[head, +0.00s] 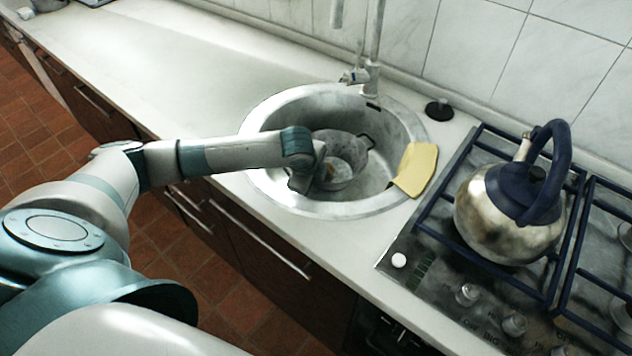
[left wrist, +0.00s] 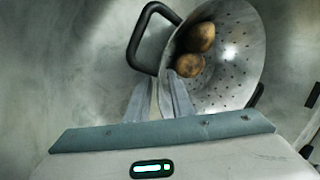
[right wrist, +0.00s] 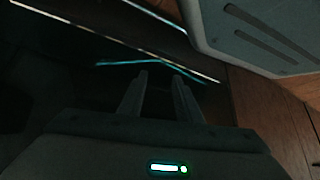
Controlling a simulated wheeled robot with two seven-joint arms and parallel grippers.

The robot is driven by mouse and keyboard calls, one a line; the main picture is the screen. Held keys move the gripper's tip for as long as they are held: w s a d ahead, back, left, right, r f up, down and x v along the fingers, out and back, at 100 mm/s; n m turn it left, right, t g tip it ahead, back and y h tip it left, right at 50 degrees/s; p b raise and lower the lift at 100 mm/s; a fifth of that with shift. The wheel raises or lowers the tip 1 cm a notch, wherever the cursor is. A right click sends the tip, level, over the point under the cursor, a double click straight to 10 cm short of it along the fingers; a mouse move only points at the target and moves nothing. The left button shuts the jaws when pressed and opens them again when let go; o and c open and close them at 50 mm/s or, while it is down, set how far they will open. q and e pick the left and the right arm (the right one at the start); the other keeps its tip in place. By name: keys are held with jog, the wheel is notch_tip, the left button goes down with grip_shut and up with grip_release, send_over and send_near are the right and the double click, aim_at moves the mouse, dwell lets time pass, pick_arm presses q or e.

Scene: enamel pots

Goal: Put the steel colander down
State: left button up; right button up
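The steel colander (head: 350,163) is inside the round sink, tilted towards my left gripper; I cannot tell whether it touches the sink bottom. In the left wrist view, the perforated colander (left wrist: 232,55) has a dark handle (left wrist: 146,38) and brown potatoes (left wrist: 195,48) gathered near the gripper side. My left gripper (left wrist: 160,82) has its narrowly spaced fingers on both sides of the colander's near wall, beside the handle, and appears shut on it. In the head view its fingers are hidden behind the wrist. My right gripper (right wrist: 158,75) is open and empty, in a dark area by the cabinets.
The sink rim (head: 268,112) surrounds the colander, with a tap (head: 368,78) behind. A kettle (head: 500,225) stands on the stove (head: 440,265). The counter (head: 190,75) left of the sink is clear.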

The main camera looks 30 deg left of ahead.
pick_arm(q)
jog(key=v, duration=1.2)
pick_arm(e)
jog(key=shift+w+a+r, duration=0.35)
jog(key=shift+w, duration=0.2)
pick_arm(q)
jog(key=shift+r, duration=0.1)
